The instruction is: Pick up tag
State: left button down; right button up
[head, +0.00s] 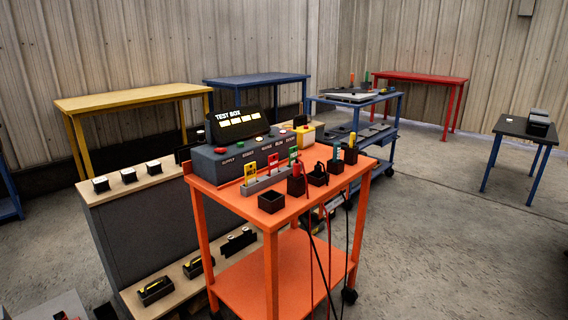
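Several small upright tags stand in a grey rack (264,181) on the orange cart, in front of the test box. They include a yellow tag (250,172), a red tag (273,160) and a green tag (293,153). Which tag the task means cannot be told from the view. The test box (235,152) is dark grey, with a tilted panel, coloured buttons and labels. Neither of my grippers shows in the head view.
The orange cart (240,208) also holds a black open bin (271,202) and several black holders with tools and hanging leads at its right. A grey bench (140,230) stands left of it. Yellow (130,97), blue (255,79) and red (420,77) tables stand behind.

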aim_at(272, 159)
jog(key=i+l+u, duration=0.1)
jog(key=i+l, duration=0.25)
jog(key=i, duration=0.2)
jog(key=i+l+u, duration=0.1)
jog(key=i+l, duration=0.3)
jog(key=i, duration=0.15)
